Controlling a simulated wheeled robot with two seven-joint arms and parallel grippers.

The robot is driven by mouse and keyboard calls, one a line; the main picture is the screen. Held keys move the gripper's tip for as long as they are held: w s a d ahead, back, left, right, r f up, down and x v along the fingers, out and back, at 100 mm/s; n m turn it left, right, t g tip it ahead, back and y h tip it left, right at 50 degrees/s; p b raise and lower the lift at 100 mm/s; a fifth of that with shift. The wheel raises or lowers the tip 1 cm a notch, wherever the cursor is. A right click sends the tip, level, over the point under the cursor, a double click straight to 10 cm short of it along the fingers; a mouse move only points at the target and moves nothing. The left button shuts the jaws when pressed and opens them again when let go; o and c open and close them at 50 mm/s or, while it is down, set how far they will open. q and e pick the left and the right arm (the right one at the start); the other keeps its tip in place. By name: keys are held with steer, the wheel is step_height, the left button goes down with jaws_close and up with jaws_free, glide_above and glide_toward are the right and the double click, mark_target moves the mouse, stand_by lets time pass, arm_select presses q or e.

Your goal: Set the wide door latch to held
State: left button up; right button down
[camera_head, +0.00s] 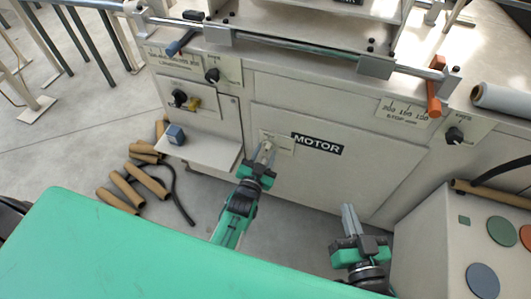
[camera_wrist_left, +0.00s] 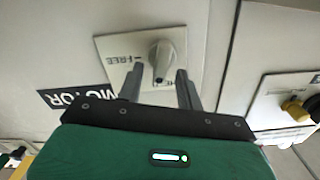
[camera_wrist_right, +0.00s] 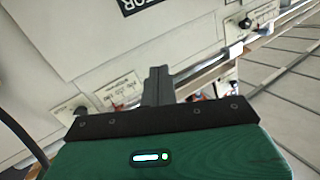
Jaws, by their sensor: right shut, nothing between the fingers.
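The wide door latch is a grey knob (camera_wrist_left: 162,58) on a pale label plate (camera_wrist_left: 118,48) beside the MOTOR sign. FREE is readable left of the knob; a second label below it is partly hidden. The knob's grip bar points down in the left wrist view. My left gripper (camera_head: 264,153) is at the plate, open, with one finger on each side of the knob's lower part. I cannot tell whether the fingers touch it. The wide door (camera_head: 335,178) looks closed. My right gripper (camera_head: 348,217) is shut and empty, in front of the door's lower right.
A small shelf (camera_head: 207,152) with a blue block (camera_head: 175,134) juts out left of the left gripper. A black knob (camera_head: 180,97) and a yellow knob (camera_head: 194,103) are above it. Cardboard tubes (camera_head: 120,190) lie on the floor. A control box (camera_head: 440,240) stands at right.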

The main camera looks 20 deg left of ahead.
arm_select(q)
steer(key=shift+w, duration=0.5)
arm_select(e)
steer(key=shift+w+d+r+t, duration=0.1)
steer(key=shift+w+r+t, duration=0.15)
steer(key=shift+r, duration=0.25)
arm_select(q)
jaws_close()
steer(key=shift+r+n+p, duration=0.15)
steer(key=shift+n+p, duration=0.45)
steer(key=shift+p, duration=0.25)
steer(key=shift+a+n+p, duration=0.15)
steer(key=shift+n+p, duration=0.75)
steer(key=shift+n, duration=0.2)
arm_select(e)
steer(key=s+d+f+g+h, duration=0.2)
steer(key=s+f+g, duration=0.1)
steer(key=f+g, duration=0.3)
steer(key=shift+s+d, duration=0.2)
steer(key=shift+d, duration=0.1)
arm_select(q)
jaws_free()
